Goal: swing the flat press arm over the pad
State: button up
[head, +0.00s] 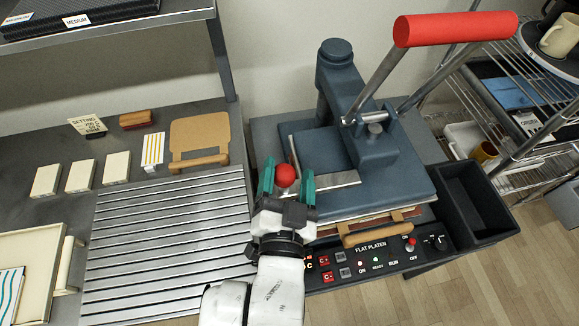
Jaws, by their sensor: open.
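The flat press has a blue-grey arm (345,85) reaching from its rear post toward the front, with a broad plate (405,165) under it. A long red handle (455,28) sits raised on metal levers above it. Below the plate's front edge are thin brown and pale layers (400,214) with a wooden handle (378,235); most of the pad area is hidden under the plate. A red ball knob (285,175) is at the press's left front, near a metal angle bar (335,188). My gripper (287,184) is open, its teal fingers on either side of the knob; I cannot tell whether they touch it.
A control panel (375,262) labelled FLAT PLATEN lies in front of the press. A dark empty bin (472,200) is at its right, beside a wire rack (520,85). A slatted metal surface (165,250) and several cream blocks (80,176) are left.

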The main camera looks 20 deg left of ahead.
jog(key=b+v, duration=0.1)
jog(key=v, duration=0.7)
jog(key=shift+s+d+b, duration=0.2)
jog(key=shift+s+b, duration=0.15)
jog(key=shift+b, duration=0.05)
jog(key=s+d+f+n+g+h, duration=0.25)
jog(key=d+f+g, duration=0.55)
jog(key=d+f, duration=0.9)
jog(key=s+d+f+g+h, duration=0.1)
jog(key=s+d+g, duration=0.3)
jog(key=d, duration=0.5)
jog(key=s+d+f+g+h, duration=0.1)
jog(key=s+d+f+g, duration=0.2)
jog(key=d, duration=0.6)
jog(key=shift+s+m+g+h, duration=0.35)
jog(key=shift+s+g, duration=0.05)
jog(key=shift+g, duration=0.3)
